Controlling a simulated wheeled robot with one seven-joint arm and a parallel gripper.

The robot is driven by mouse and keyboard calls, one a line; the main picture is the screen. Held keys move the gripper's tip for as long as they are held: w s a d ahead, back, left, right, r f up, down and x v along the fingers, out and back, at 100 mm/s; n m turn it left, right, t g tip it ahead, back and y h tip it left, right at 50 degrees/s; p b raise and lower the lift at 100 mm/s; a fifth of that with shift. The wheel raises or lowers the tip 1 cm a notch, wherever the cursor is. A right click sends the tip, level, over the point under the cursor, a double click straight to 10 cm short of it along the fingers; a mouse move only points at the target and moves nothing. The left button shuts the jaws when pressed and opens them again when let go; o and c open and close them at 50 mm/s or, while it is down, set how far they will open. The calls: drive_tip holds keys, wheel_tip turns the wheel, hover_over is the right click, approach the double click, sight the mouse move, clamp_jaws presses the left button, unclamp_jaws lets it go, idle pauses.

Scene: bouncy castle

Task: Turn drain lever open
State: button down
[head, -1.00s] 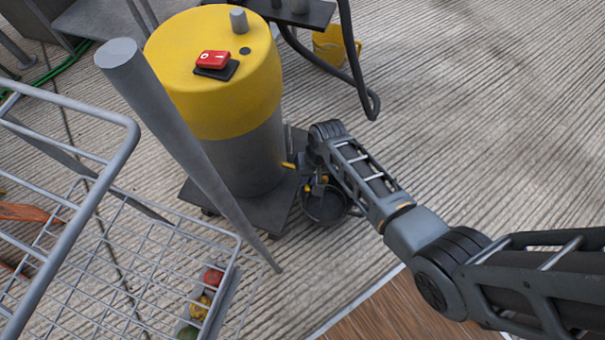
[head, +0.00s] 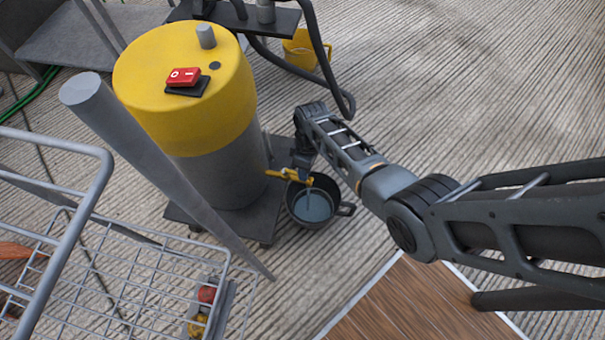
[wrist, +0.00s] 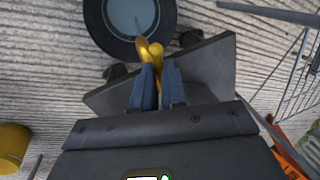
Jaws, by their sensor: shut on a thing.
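The yellow drain tap with its lever (head: 284,174) sticks out low on the right side of the yellow and grey tank (head: 200,110). In the wrist view the yellow lever (wrist: 156,50) is between the two blue-grey fingertips of my gripper (wrist: 157,76), which is shut on it. In the head view my gripper (head: 303,163) is at the tap, partly hidden by my arm. A dark pot (head: 345,209) stands on the ground just below the tap. A pale stream falls from the tap, and greyish-blue water (head: 312,207) shows in the pot.
A red switch (head: 184,76) is on top of the tank, which stands on a dark wheeled base (head: 190,212). A grey pole (head: 150,160) and a wire basket (head: 120,280) are at the left. A yellow bucket (head: 300,52) is behind. Striped ground at the right is clear.

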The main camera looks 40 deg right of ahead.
drive_tip(key=shift+w+d+n, duration=0.3)
drive_tip(key=shift+d+n, duration=0.15)
drive_tip(key=shift+n, duration=0.55)
drive_tip(key=c, duration=1.2)
unclamp_jaws()
drive_tip(key=shift+o, duration=0.2)
wheel_tip(320, 180, up, 8)
drive_tip(key=w+d+p, duration=0.1)
drive_tip(key=p, duration=0.1)
drive_tip(key=shift+d+f, duration=0.15)
drive_tip(key=shift+f, duration=0.05)
